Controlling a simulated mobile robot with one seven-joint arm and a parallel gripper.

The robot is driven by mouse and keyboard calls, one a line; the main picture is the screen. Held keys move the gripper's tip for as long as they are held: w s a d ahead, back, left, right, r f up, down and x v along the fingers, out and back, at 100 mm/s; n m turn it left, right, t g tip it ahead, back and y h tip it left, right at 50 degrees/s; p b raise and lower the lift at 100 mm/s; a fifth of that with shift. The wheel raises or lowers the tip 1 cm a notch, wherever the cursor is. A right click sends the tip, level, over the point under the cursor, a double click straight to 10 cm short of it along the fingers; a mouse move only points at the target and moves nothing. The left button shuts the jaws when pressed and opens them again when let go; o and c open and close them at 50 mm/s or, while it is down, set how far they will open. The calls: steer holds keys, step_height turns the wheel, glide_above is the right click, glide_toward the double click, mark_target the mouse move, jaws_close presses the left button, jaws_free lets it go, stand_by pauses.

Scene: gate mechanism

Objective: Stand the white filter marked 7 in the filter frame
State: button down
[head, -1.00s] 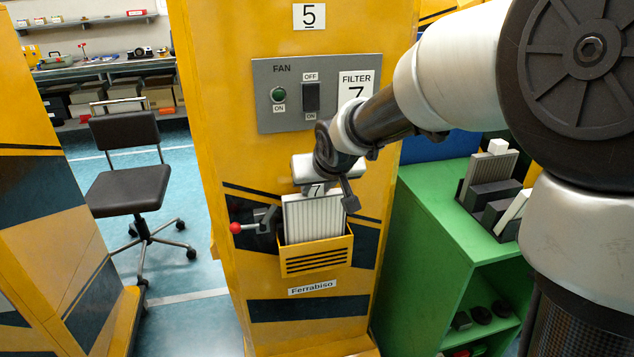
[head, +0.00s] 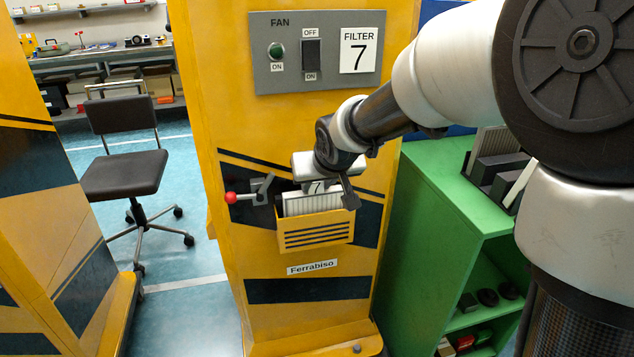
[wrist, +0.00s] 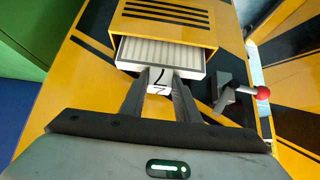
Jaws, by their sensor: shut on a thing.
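The white pleated filter (head: 312,203) stands upright, its lower part inside the yellow filter frame (head: 315,237) on the yellow machine's front. Its tab marked 7 (wrist: 157,80) is between my fingers in the wrist view. My gripper (head: 318,183) is above the frame, shut on that tab. In the wrist view the filter (wrist: 160,55) shows at the mouth of the frame (wrist: 165,25), and its far end is hidden inside. Whether it touches the bottom cannot be seen.
A lever with a red knob (head: 231,198) sticks out just left of the frame. A fan panel (head: 345,80) with a "FILTER 7" sign is above. A green shelf unit (head: 440,215) with a rack of other filters stands at the right.

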steer(key=shift+f, duration=0.3)
stand_by(0.5)
steer(key=c, duration=1.3)
jaws_free()
steer(key=shift+o, duration=0.2)
steer(key=p+v, duration=0.6)
steer(key=v, duration=1.1)
steer(key=shift+r+p, duration=0.15)
steer(key=shift+p, duration=0.25)
steer(key=shift+s, duration=0.15)
